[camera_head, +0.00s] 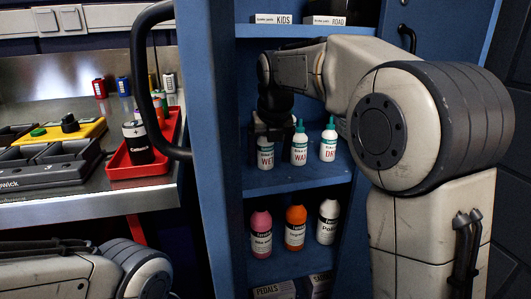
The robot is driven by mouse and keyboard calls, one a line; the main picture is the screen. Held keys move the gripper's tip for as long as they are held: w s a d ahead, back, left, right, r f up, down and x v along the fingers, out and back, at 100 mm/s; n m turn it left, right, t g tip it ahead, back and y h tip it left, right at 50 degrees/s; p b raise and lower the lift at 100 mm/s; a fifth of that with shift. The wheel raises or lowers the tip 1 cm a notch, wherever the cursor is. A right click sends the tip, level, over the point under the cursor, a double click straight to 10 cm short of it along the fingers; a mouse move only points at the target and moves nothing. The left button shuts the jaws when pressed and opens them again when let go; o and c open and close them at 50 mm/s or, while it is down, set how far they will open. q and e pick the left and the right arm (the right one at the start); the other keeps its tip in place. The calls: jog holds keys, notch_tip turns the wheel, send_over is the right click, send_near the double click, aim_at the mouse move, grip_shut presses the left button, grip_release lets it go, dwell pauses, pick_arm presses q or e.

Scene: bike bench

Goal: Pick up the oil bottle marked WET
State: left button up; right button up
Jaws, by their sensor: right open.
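The WET oil bottle (265,156), white with red lettering, stands upright on the middle shelf of the blue cabinet, leftmost in a row of three. My right gripper (267,133) is open and points down at this bottle's top. Its fingers hide the bottle's cap and neck; I cannot tell whether they touch it. The WAX bottle (299,151) and the DRY bottle (328,145), both with teal tops, stand to the right. My left arm shows at the bottom left, but its gripper is out of view.
The blue cabinet's shelf (300,179) has bare room in front of the bottles. Pink (261,236), orange (296,232) and white (327,225) bottles stand below. The open door with a black handle (139,80) is at left, near a bench with a red tray (124,170).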

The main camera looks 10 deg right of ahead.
aim_at(265, 149)
jog(key=w, duration=0.4)
jog(key=shift+w+d, duration=0.15)
jog(key=shift+d, duration=0.05)
jog(key=shift+w+f+b, duration=0.35)
jog(key=shift+f+b, duration=0.3)
jog(key=shift+r, duration=0.1)
grip_shut()
